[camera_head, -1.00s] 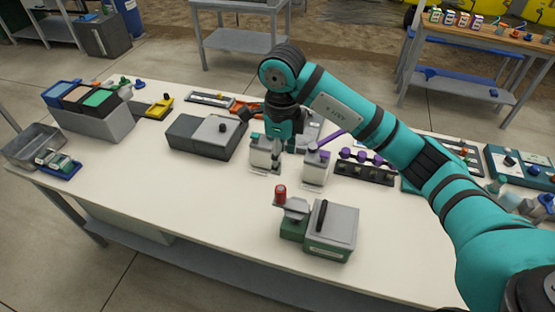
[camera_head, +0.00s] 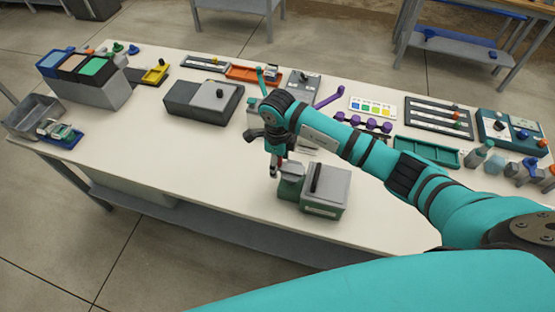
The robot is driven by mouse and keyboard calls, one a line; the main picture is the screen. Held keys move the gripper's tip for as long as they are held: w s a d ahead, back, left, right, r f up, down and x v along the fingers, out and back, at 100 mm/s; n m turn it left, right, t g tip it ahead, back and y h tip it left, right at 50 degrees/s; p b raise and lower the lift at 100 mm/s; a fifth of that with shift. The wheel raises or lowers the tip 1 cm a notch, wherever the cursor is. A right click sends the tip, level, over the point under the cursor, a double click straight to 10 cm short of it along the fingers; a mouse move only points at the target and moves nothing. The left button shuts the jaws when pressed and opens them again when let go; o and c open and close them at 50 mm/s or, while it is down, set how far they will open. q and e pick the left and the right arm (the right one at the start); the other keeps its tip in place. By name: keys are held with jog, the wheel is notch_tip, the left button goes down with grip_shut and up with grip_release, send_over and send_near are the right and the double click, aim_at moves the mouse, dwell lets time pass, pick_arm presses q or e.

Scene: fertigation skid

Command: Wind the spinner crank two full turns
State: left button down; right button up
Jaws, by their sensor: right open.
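The spinner (camera_head: 291,186) is a small green and grey unit near the front edge of the table. It stands at the left side of a grey box (camera_head: 328,190) with a black handle on its lid. Its red crank knob is mostly hidden by my right gripper; only a bit of red shows between the fingers. My right gripper (camera_head: 278,168) points down at the knob, open, with its fingers close about it; I cannot tell whether they touch it. My left gripper is not in view.
Behind my right arm stand purple-handled parts (camera_head: 366,122) and a green tray (camera_head: 427,151). A grey two-part box (camera_head: 204,101) lies to the left. The white tabletop (camera_head: 180,155) is clear left of the spinner.

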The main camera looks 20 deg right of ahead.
jog(key=shift+f, duration=0.3)
grip_shut()
jog(key=c, duration=0.7)
grip_release()
jog(key=shift+d, duration=0.1)
jog(key=shift+c, duration=1.3)
